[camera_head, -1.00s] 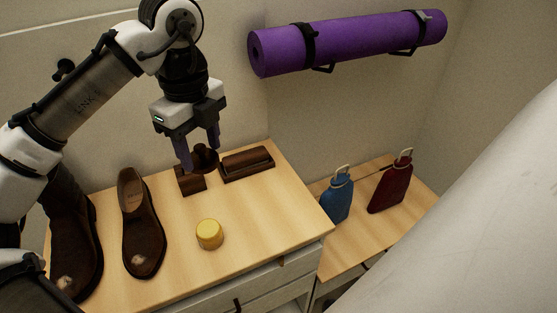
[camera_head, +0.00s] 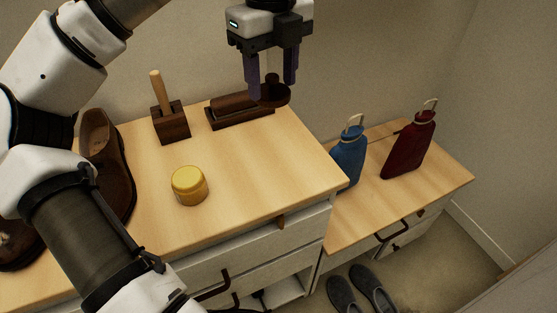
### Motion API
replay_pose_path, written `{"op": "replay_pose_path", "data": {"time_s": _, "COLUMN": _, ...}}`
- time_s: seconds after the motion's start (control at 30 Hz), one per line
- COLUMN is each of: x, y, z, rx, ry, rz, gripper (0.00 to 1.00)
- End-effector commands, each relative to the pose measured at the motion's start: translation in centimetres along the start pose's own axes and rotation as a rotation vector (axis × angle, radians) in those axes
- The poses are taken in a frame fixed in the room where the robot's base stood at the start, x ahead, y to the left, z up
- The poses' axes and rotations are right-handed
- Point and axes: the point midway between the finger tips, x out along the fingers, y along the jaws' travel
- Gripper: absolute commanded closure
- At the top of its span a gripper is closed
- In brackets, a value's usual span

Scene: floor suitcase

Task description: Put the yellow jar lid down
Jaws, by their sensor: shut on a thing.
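The yellow jar (camera_head: 189,187) stands upright on the cabinet top, to the left of and nearer than the gripper. Its top looks golden yellow.
A brown block with a wooden handle (camera_head: 171,122) and brown shoes (camera_head: 112,165) stand farther left. The cabinet top (camera_head: 265,165) is clear right of the jar. Blue (camera_head: 349,160) and red (camera_head: 408,148) bottles stand on the lower bench.

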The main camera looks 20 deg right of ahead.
Motion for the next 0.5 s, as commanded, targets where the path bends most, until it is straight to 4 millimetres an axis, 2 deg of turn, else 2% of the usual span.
{"op": "replay_pose_path", "data": {"time_s": 0.03, "x": 1.9, "y": 0.1, "z": 0.0, "rx": 0.001, "ry": 0.003, "rz": 0.001, "gripper": 0.71}}
{"op": "replay_pose_path", "data": {"time_s": 0.3, "x": 8.9, "y": 0.1, "z": 0.0, "rx": -0.003, "ry": -0.001, "rz": 0.003, "gripper": 0.71}}
{"op": "replay_pose_path", "data": {"time_s": 0.5, "x": 11.9, "y": 0.0, "z": 0.0, "rx": -0.001, "ry": -0.002, "rz": 0.001, "gripper": 0.71}}
